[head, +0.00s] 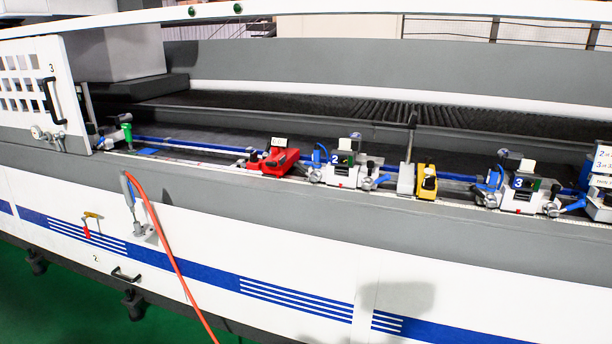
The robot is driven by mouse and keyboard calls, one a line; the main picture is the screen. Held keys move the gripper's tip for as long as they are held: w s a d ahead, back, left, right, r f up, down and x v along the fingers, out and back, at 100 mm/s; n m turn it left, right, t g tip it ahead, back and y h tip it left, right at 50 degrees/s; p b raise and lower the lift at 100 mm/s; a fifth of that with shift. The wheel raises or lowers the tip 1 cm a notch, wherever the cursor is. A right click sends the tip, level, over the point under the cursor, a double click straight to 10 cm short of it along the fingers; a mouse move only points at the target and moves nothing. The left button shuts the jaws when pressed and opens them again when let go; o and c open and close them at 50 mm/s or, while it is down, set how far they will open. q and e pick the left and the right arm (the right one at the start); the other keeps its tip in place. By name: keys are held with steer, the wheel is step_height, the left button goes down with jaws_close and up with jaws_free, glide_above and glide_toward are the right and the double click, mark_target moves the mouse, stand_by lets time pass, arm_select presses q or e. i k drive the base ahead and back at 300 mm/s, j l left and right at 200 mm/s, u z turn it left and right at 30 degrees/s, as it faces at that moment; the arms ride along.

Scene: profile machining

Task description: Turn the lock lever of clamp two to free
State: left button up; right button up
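Clamp two (340,172) is a white and dark block marked "2", near the middle of the machine's rail. A blue lever (321,154) stands at its left side, and another blue lever (378,181) lies low at its right side, pointing right. Which of these is the lock lever, and whether it is locked or free, I cannot tell at this size. Neither of my grippers shows in the head view.
A red clamp-like block (281,161) sits left of clamp two. A grey upright and a yellow block (426,182) stand to its right, then clamp three (521,192). An orange hose (165,245) hangs down the white front panel. A panel with a black handle (54,101) stands at left.

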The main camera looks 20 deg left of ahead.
mark_target(315, 176)
steer(key=i+j+z, duration=0.1)
steer(key=j+z, duration=1.45)
steer(key=l, duration=0.1)
